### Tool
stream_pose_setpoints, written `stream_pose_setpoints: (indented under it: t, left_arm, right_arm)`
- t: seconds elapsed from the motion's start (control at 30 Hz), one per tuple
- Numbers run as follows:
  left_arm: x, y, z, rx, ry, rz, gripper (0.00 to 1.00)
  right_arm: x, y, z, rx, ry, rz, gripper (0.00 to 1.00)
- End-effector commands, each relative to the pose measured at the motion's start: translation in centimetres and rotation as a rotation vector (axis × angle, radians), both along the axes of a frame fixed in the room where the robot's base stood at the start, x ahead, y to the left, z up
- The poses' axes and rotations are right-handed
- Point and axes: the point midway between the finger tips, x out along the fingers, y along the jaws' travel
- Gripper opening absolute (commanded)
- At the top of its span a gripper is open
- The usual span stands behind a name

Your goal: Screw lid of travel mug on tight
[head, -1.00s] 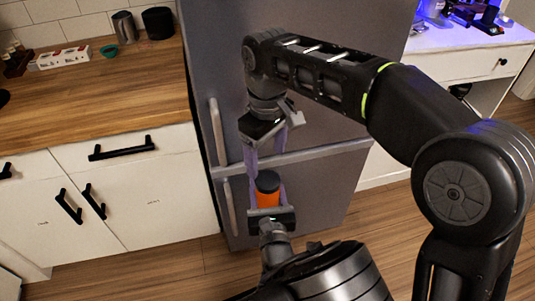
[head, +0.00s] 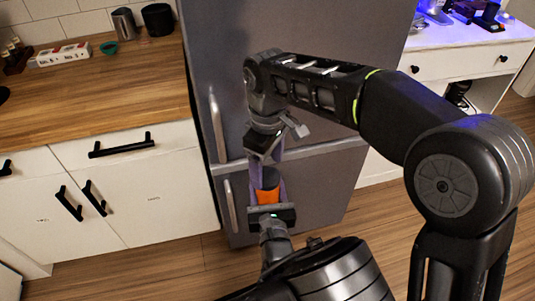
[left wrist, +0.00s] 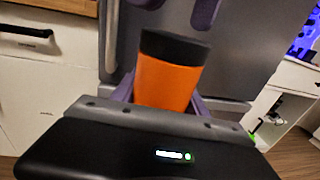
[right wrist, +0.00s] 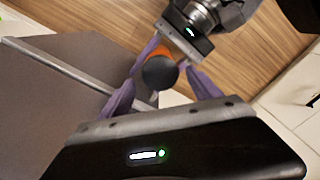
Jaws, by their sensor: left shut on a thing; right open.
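An orange travel mug (head: 268,196) with a black lid (head: 269,178) stands upright in front of the grey fridge. My left gripper (head: 268,192) is shut on the mug's orange body from below. In the left wrist view the mug (left wrist: 166,85) tilts slightly and the lid (left wrist: 174,46) sits on its top. My right gripper (head: 267,172) is above, open and pointing down, with its fingers near the lid. In the right wrist view the round lid (right wrist: 159,73) shows between the open purple fingers. Whether they touch it I cannot tell.
The grey fridge (head: 310,195) stands close behind both grippers, its handles to their left. A wooden counter (head: 90,85) with white cabinets is at left. A white desk (head: 465,40) is at back right. My right arm covers much of the right side.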

Motion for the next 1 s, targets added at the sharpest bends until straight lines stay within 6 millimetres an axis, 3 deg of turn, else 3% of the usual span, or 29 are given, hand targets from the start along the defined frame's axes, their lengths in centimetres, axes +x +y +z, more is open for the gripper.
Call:
stream_pose_setpoints:
  t: [0.23,0.6,1.0]
  left_arm:
    - [0.0,0.0,0.1,0.0,-0.002,0.0,0.0]
    - [0.0,0.0,0.1,-0.001,-0.002,0.0,0.0]
    - [0.0,0.0,0.1,0.0,-0.002,0.0,0.0]
  right_arm:
    - [0.0,0.0,-3.0,-0.001,0.0,0.0,0.73]
    - [0.0,0.0,-3.6,0.0,0.0,0.0,0.73]
    - [0.0,0.0,-3.6,0.0,0.0,0.0,0.41]
